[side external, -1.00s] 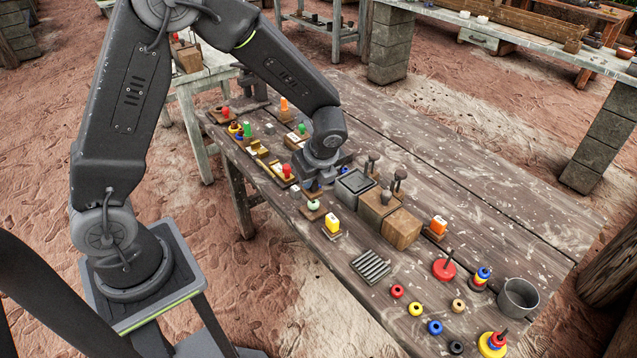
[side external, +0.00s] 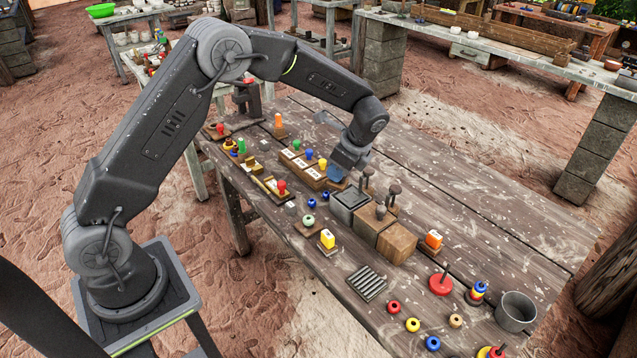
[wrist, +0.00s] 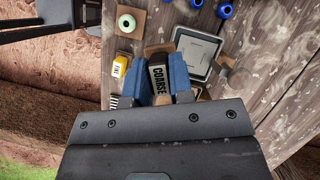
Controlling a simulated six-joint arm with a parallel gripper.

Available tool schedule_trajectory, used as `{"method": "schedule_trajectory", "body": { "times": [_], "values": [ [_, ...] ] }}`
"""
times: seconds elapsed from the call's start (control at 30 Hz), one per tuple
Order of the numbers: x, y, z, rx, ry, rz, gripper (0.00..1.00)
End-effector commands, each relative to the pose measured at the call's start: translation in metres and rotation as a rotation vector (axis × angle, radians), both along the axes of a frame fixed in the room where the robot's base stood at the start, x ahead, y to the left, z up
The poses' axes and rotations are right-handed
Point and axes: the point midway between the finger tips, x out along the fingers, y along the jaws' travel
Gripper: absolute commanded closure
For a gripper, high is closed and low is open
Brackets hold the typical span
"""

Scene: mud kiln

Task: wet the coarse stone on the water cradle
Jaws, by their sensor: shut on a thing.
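My gripper (wrist: 160,88) is shut on the coarse stone (wrist: 158,78), a dark bar with COARSE in dark letters on a pale face, gripped between two blue fingers in the wrist view. In the side view my gripper (side external: 338,174) is above the table, behind a grey square basin; the stone cannot be made out there. The basin (side external: 345,212), also in the wrist view (wrist: 181,68), has a pale inside and looks like the water cradle, but no label shows. The stone is beside the basin in the wrist view, apart in the picture; its height is unclear.
Wooden blocks (side external: 398,246) with dark upright knobs stand beside the basin. A yellow block (side external: 327,239), a pale green ring on a plate (side external: 304,229) and a slotted rack (side external: 367,283) lie nearer. A row of cards with coloured pegs (side external: 302,163) is behind. The far right tabletop is clear.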

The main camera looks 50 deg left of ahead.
Motion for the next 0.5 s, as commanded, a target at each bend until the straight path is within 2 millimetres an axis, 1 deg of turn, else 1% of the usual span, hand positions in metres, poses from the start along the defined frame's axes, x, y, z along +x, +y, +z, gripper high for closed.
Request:
{"method": "schedule_trajectory", "body": {
  "times": [0.03,0.1,0.2,0.33,0.5],
  "values": [
    [0.012,0.001,0.0,-0.003,-0.001,0.056,0.98],
    [0.024,0.001,0.001,-0.007,0.0,0.127,0.98],
    [0.036,0.002,0.003,-0.013,0.004,0.209,0.98],
    [0.046,0.002,0.005,-0.019,0.007,0.279,0.98],
    [0.05,0.001,0.004,-0.022,0.01,0.313,0.98]
  ]
}}
